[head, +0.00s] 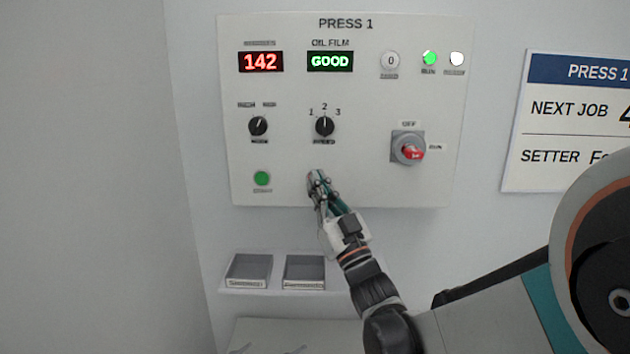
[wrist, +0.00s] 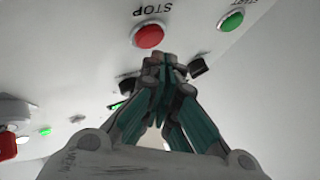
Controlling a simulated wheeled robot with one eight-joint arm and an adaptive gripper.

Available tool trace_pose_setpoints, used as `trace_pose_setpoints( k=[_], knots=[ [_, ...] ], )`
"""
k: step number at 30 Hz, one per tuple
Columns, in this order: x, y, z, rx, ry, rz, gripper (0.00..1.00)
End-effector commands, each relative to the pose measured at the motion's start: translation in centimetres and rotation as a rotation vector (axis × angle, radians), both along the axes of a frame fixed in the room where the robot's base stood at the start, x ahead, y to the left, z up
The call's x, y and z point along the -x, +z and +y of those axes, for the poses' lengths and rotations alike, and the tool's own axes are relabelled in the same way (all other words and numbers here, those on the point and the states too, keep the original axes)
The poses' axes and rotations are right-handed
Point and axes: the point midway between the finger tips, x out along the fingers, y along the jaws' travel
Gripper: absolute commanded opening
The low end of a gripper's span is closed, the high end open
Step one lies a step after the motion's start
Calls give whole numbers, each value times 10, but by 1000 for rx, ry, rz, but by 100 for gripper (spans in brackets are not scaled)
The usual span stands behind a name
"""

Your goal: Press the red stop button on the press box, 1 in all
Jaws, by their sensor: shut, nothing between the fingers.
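The press box (head: 375,90) is a pale panel marked PRESS 1 on the wall in the head view. The red stop button (wrist: 148,36) shows in the wrist view beside its STOP label, which reads upside down there. In the head view the button is hidden behind my gripper (head: 317,177), which is at the lower middle of the panel. In the wrist view my gripper (wrist: 165,64) is shut and empty, its fingertips just below the button in the picture. I cannot tell whether they touch the panel.
A green start button (head: 262,178) is left of my gripper, also in the wrist view (wrist: 231,21). Black knobs (head: 258,126) (head: 324,126) sit above, and a red OFF/RUN rotary switch (head: 409,149) to the right. Two grey trays (head: 248,268) (head: 304,270) stand on a ledge below.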

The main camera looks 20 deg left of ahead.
Motion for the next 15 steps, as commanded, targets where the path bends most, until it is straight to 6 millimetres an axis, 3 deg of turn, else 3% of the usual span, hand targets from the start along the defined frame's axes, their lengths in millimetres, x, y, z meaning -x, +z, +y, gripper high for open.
trace_pose_setpoints(
  k=[15],
  knots=[
    [-8, 0, 2, 0, 0, 0, 0]
  ],
)
